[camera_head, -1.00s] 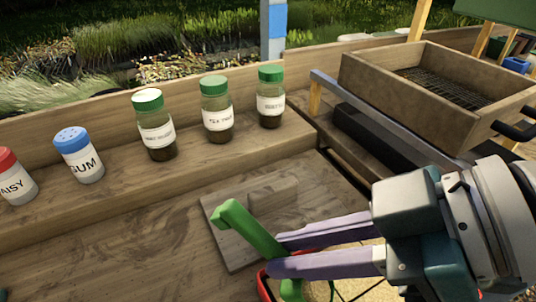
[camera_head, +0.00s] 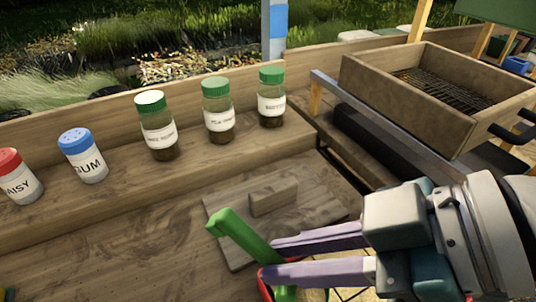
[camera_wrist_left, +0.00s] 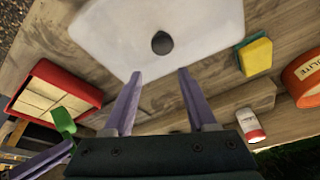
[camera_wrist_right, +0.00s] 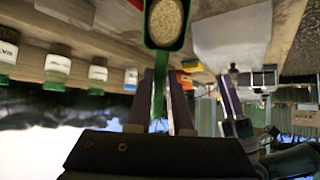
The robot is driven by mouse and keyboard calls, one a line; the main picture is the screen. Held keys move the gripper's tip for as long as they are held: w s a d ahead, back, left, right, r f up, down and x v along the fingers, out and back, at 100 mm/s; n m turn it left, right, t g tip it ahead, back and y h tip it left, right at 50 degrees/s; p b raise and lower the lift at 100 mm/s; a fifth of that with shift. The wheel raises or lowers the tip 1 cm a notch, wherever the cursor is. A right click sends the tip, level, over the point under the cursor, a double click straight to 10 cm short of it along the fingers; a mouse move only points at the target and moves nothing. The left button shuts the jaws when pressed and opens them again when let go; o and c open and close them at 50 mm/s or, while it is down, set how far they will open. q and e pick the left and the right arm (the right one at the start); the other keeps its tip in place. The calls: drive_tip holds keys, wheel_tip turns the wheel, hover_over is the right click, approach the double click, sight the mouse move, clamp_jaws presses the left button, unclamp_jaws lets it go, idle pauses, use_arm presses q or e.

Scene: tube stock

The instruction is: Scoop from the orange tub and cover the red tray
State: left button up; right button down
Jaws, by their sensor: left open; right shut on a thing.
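My right gripper (camera_head: 270,260) is shut on the green scoop (camera_head: 236,236), holding it by the handle. In the right wrist view the scoop's bowl (camera_wrist_right: 181,42) is full of pale beige grains. The red tray (camera_wrist_left: 72,77), with pale sections divided by thin lines, is at the left of the left wrist view, near the scoop's green end. In the head view only a bit of its red edge shows beside my right gripper. The orange tub (camera_wrist_left: 312,93) is cut off at the right of the left wrist view; its contents are hidden. My left gripper (camera_wrist_left: 159,74) is open and empty.
A yellow sponge (camera_wrist_left: 256,55) is near the tub. Several labelled jars (camera_head: 218,108) and shakers stand on the ledge. A wooden sieve box (camera_head: 400,95) is at the back right.

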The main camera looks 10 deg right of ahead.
use_arm(q)
drive_tip(key=shift+r+p, duration=0.25)
drive_tip(key=shift+p, duration=0.1)
use_arm(e)
drive_tip(key=shift+r, duration=0.2)
wheel_tip(320, 180, up, 4)
drive_tip(key=g+h+p, duration=0.1)
drive_tip(key=h+p, duration=0.1)
drive_tip(key=p, duration=0.3)
drive_tip(key=g+h+p, duration=0.1)
drive_tip(key=h+p, duration=0.1)
drive_tip(key=p, duration=0.3)
drive_tip(key=h+p, duration=0.2)
drive_tip(key=p, duration=0.3)
drive_tip(key=shift+a+r+g+p, duration=0.1)
drive_tip(key=shift+r+g+p, duration=0.15)
drive_tip(key=shift+g+p, duration=0.15)
drive_tip(key=shift+r+h+p, duration=0.15)
drive_tip(key=shift+h+p, duration=0.2)
drive_tip(key=shift+h, duration=0.15)
drive_tip(key=shift+g+h, duration=0.4)
drive_tip(key=shift+h, duration=0.1)
use_arm(q)
wheel_tip(320, 180, up, 17)
